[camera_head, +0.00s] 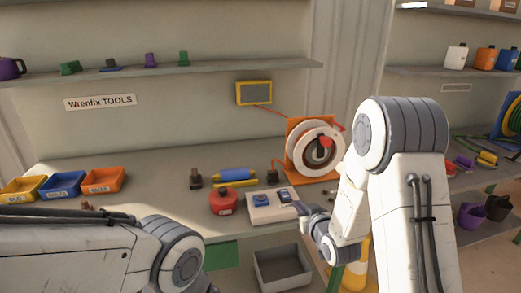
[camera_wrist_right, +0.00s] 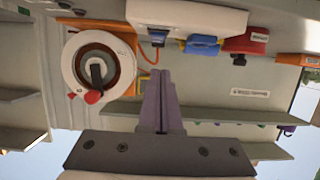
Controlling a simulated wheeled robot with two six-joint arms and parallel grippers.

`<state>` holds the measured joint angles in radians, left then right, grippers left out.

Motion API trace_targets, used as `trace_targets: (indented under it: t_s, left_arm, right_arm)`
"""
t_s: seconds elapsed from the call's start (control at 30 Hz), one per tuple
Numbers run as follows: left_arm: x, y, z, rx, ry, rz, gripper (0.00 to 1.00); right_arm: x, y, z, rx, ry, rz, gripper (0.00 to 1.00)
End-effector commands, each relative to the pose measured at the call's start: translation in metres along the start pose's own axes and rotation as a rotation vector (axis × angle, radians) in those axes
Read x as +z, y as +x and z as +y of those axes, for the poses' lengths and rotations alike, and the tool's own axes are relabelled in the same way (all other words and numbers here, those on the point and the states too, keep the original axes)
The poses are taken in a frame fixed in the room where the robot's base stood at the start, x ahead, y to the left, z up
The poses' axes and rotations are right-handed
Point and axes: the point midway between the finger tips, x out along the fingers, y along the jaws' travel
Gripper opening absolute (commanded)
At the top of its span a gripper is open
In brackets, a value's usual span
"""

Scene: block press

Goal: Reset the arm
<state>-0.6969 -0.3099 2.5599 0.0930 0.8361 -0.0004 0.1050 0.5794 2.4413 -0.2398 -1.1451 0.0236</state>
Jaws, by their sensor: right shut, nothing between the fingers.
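My right arm reaches down from the right in the head view. Its gripper (camera_head: 300,210) is at the right edge of a white box with blue buttons (camera_head: 262,212). Whether it touches the box, I cannot tell. In the right wrist view the fingers (camera_wrist_right: 160,80) are closed together and empty, pointing toward the white box (camera_wrist_right: 185,14). My left arm lies low across the bottom left of the head view; its gripper is out of the frame.
A red round object (camera_head: 223,202) and a blue-yellow roller (camera_head: 235,177) lie near the box. An orange-framed reel (camera_head: 309,167) stands behind my right gripper. Bins, including an orange one (camera_head: 103,180), sit at the left. A grey open bin (camera_head: 283,270) is below the counter edge.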

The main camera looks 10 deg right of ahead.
Motion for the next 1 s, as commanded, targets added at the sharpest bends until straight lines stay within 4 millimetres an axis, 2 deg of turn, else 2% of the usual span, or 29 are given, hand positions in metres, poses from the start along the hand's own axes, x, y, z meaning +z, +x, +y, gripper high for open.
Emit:
trace_targets:
  t_s: [0.17, 0.27, 0.37, 0.53, 0.7, 0.8, 0.9, 1.0]
  left_arm:
    - [0.000, -0.002, 0.000, 0.000, 0.000, 0.000, 0.50]
    - [0.000, -0.003, 0.000, 0.000, 0.000, 0.000, 0.50]
    - [0.000, -0.004, 0.000, 0.000, 0.000, 0.000, 0.50]
    - [0.000, -0.005, 0.000, 0.000, 0.000, 0.000, 0.50]
    - [0.000, -0.006, 0.001, 0.000, 0.000, 0.000, 0.50]
    - [0.000, -0.007, 0.001, 0.000, 0.000, 0.000, 0.50]
    - [0.000, -0.007, 0.001, 0.000, 0.000, 0.000, 0.50]
    - [0.000, -0.007, 0.001, 0.000, 0.000, 0.000, 0.50]
  right_arm:
    - [-0.002, -0.015, -0.051, -0.064, -0.053, -0.175, 0.00]
    - [0.004, -0.039, -0.087, -0.109, -0.090, -0.324, 0.00]
    - [0.011, -0.073, -0.119, -0.153, -0.127, -0.474, 0.00]
    - [0.027, -0.153, -0.163, -0.239, -0.201, -0.733, 0.00]
    - [0.041, -0.244, -0.184, -0.324, -0.287, -0.975, 0.00]
    - [0.047, -0.287, -0.187, -0.363, -0.332, -1.082, 0.00]
    - [0.050, -0.315, -0.186, -0.388, -0.364, -1.153, 0.00]
    - [0.052, -0.329, -0.184, -0.399, -0.380, -1.189, 0.00]
